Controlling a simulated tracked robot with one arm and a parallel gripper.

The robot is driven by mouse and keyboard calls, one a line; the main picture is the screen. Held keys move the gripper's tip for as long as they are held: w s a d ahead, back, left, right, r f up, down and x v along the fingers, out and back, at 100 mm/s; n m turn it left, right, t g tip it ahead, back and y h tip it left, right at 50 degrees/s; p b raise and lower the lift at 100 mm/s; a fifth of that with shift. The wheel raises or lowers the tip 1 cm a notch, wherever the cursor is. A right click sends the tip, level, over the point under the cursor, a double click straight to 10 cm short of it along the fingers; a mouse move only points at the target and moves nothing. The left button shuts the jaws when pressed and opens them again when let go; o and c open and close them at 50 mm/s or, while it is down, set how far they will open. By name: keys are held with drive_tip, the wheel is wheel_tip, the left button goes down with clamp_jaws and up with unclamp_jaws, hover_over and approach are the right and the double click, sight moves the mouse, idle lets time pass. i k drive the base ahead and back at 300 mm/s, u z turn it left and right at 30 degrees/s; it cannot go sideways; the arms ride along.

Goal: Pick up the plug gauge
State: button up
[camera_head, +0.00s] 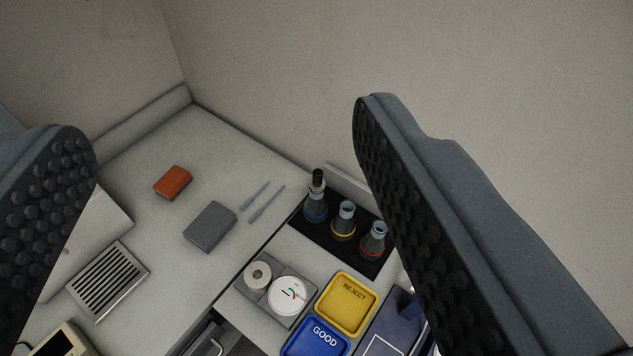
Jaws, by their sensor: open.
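My gripper (222,140) is open and empty, its two black studded fingers wide apart at the left and right of the view, high above the bench. I cannot tell for certain which thing is the plug gauge. A black-topped piece (317,181) stands upright in or on the blue-ringed flask (315,208), left of the right finger. Two slim grey-blue rods (266,204) lie side by side on the bench beyond the grey block (210,227). My gripper touches none of these.
A yellow REJECT tray (323,302), blue GOOD tray (288,349) and white dial (288,294) stand at the front. Yellow-ringed (343,222) and red-ringed (373,240) flasks share the black mat. An orange block (173,182) lies at the left. Walls rise behind.

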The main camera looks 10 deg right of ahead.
sight(316, 184)
drive_tip(key=z, duration=0.05)
drive_tip(key=k, duration=1)
drive_tip(key=u, duration=0.35)
drive_tip(key=i, duration=0.95)
drive_tip(key=z, duration=0.7)
drive_tip(key=i, duration=0.55)
drive_tip(key=z, duration=0.45)
